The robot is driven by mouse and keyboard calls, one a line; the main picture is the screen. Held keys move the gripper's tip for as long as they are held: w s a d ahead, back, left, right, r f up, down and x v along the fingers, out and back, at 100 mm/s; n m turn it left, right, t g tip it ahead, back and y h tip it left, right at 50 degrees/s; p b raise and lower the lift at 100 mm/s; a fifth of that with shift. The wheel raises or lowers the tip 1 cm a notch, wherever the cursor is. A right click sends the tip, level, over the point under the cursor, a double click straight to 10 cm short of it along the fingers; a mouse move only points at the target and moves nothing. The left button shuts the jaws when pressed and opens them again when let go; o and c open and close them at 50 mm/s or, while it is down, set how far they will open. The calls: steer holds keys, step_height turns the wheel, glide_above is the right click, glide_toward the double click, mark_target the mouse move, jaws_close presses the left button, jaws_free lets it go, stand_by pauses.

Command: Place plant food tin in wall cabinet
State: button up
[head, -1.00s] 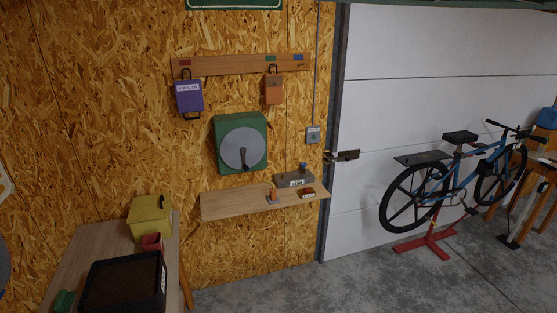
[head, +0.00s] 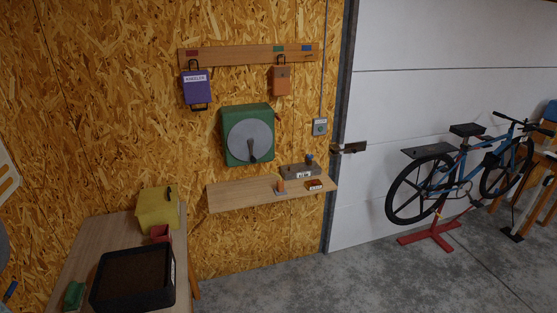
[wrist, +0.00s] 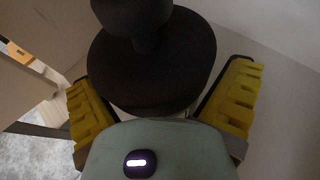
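I cannot pick out a plant food tin in either view. A green box (head: 239,121) with a round grey disc and a dark handle is fixed to the wall in the head view; I cannot tell whether it is the wall cabinet. My gripper (wrist: 162,80) shows in the wrist view, its two yellow-padded fingers wide apart. A dark round shape with a knob-like top appears between and beyond them; I cannot tell what it is, and no grip on it shows. My gripper is not in the head view.
A bench (head: 97,236) at lower left bears a yellow box (head: 158,210), a small red container (head: 160,233), a black tray (head: 98,292) and a green item (head: 74,295). A wall shelf (head: 238,196) holds small items. A bicycle (head: 455,175) stands right. Floor between is clear.

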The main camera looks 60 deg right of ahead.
steer(key=shift+w+r, duration=0.1)
steer(key=b+v, duration=0.6)
steer(key=v, duration=0.6)
stand_by(0.5)
